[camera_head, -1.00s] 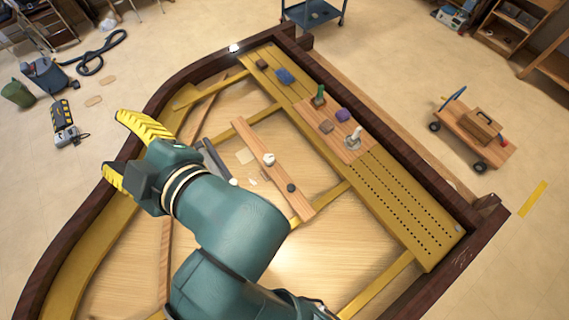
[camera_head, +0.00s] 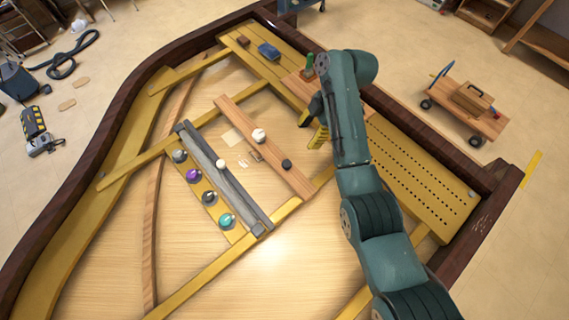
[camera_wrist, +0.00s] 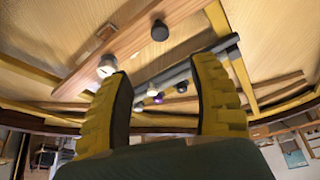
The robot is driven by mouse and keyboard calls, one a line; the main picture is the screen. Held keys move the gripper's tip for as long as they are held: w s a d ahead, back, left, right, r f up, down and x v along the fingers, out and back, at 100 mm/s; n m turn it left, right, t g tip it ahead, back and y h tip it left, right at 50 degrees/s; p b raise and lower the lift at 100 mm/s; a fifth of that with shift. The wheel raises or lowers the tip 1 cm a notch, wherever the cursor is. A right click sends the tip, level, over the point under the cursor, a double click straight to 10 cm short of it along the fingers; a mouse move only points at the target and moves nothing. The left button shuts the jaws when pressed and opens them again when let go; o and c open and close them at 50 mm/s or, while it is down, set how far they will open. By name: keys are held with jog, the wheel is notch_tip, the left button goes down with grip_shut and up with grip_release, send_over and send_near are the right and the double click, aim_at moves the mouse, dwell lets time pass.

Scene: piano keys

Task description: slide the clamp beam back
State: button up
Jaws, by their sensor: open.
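A long grey beam (camera_head: 222,175) with a white knob (camera_head: 221,164) lies across the yellow frame at centre left. A wooden plank (camera_head: 268,150) with a white knob (camera_head: 259,135) and a dark knob (camera_head: 287,164) lies to its right. I cannot tell for sure which is the clamp beam. My gripper (camera_head: 313,130) is open and empty, above and right of the plank, partly hidden by my arm. In the wrist view, its yellow fingers (camera_wrist: 163,72) stand apart, with the grey beam (camera_wrist: 185,70) and plank (camera_wrist: 133,39) beyond them.
Several round knobs sit on a yellow strip (camera_head: 238,234) left of the grey beam. A dark raised rim (camera_head: 87,150) surrounds the frame. A perforated yellow board (camera_head: 418,178) lies at right, where my arm covers part of it.

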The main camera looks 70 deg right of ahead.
aim_at(287, 163)
jog(key=x, duration=1.6)
jog(key=shift+a, duration=0.1)
grip_shut()
